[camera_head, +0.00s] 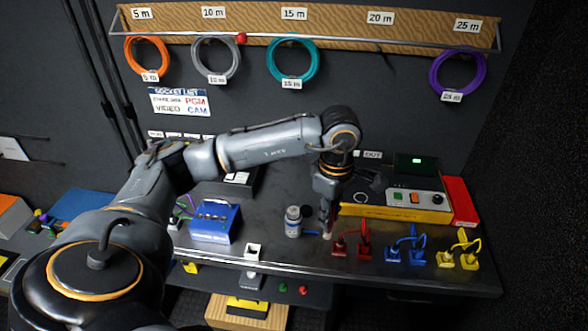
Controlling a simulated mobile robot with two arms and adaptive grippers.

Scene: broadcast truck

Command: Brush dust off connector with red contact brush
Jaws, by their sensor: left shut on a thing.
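My left gripper (329,208) points down over the dark bench, in front of the yellow-based test unit. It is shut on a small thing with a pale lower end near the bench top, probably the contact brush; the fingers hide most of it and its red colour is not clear. Two red connectors (364,250) joined by a red lead stand just right of the gripper. A pair of blue connectors (417,257) and a pair of yellow connectors (469,260) stand farther right. I cannot make out dust on any connector. My right gripper is not in view.
A small jar (293,222) stands close left of the gripper. A yellow-based test unit (394,212) and a red box (459,201) stand behind. Coiled cables hang on the wall.

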